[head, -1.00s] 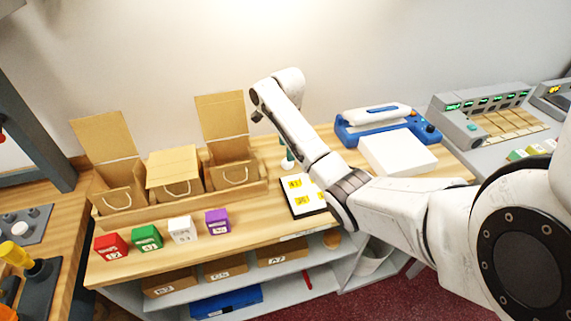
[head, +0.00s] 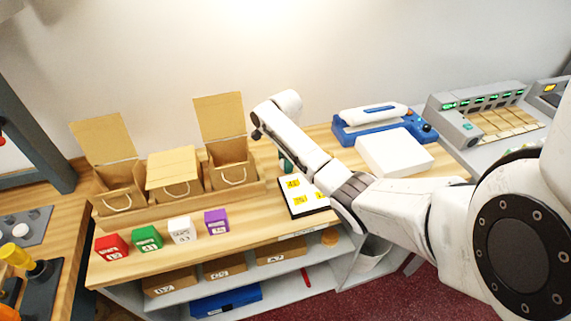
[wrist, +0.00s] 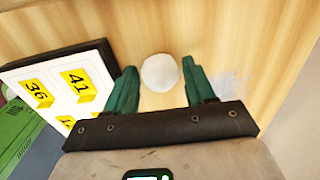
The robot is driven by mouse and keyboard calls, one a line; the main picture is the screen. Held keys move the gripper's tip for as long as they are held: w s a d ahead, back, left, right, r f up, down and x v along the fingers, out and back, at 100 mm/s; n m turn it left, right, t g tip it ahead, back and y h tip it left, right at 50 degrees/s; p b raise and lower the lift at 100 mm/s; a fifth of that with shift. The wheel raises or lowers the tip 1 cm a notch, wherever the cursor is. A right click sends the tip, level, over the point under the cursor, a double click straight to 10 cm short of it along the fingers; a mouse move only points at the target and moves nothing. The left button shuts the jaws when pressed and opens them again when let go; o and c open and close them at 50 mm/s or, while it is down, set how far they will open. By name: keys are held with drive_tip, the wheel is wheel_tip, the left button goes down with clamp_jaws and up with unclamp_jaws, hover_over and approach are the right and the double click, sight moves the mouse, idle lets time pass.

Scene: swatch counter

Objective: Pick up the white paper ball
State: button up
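The white paper ball (wrist: 160,72) lies on the wooden counter in the wrist view, in the gap between the tips of my gripper (wrist: 159,68). The two green fingers are spread, one on each side of the ball, with a visible gap on both sides. My gripper is open and holds nothing. In the head view a green finger (head: 286,163) shows beside my forearm, low over the counter; I cannot make out the ball there.
A board with yellow number tags (wrist: 95,62) lies close to the left finger. In the head view, cardboard boxes (head: 175,173) stand to the left, with red, green, white and purple cubes (head: 216,221) in front. A white block (head: 395,153) and a blue device (head: 372,128) are to the right.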

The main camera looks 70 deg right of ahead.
drive_tip(key=c, duration=0.8)
drive_tip(key=shift+r, duration=0.15)
